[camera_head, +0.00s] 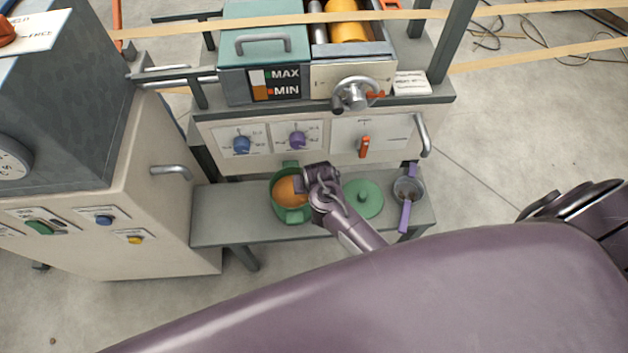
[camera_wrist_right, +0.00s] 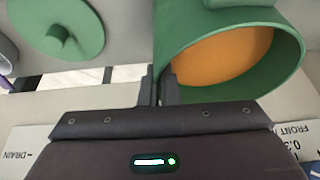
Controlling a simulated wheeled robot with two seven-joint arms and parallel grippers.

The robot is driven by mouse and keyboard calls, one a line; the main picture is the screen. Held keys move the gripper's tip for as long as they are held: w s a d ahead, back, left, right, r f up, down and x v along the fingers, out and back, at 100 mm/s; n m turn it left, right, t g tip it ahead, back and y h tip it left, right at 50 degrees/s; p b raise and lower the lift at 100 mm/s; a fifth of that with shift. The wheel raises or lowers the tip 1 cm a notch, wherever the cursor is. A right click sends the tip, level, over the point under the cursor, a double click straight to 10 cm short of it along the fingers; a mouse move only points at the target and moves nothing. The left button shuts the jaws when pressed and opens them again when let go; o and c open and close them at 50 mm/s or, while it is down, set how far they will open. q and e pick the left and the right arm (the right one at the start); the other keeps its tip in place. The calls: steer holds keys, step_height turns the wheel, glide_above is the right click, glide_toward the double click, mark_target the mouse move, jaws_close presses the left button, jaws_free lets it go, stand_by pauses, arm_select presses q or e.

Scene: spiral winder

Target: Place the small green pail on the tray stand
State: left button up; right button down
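The small green pail (camera_head: 291,213), with orange contents, stands upright on a low grey bench (camera_head: 222,226) in the head view. I cannot tell whether this bench is the tray stand. My right gripper (camera_head: 300,185) reaches the pail's right rim. In the right wrist view, the gripper's two fingers (camera_wrist_right: 158,86) are close together with the wall of the pail (camera_wrist_right: 190,60) between them. The gripper hides part of the rim. My left gripper is not in view.
A green lid (camera_head: 362,199) lies right of the pail, and a small grey pan (camera_head: 408,188) with a purple handle is further right. The machine's panel with knobs (camera_head: 297,140) rises behind. A beige cabinet (camera_head: 165,215) stands close on the left.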

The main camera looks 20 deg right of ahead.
steer(key=shift+w, duration=0.35)
steer(key=c, duration=2)
jaws_free()
steer(key=shift+s+f, duration=0.15)
steer(key=shift+f, duration=0.05)
steer(key=o, duration=0.3)
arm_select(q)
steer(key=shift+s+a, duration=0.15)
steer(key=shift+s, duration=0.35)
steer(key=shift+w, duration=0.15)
arm_select(e)
steer(key=shift+r, duration=0.1)
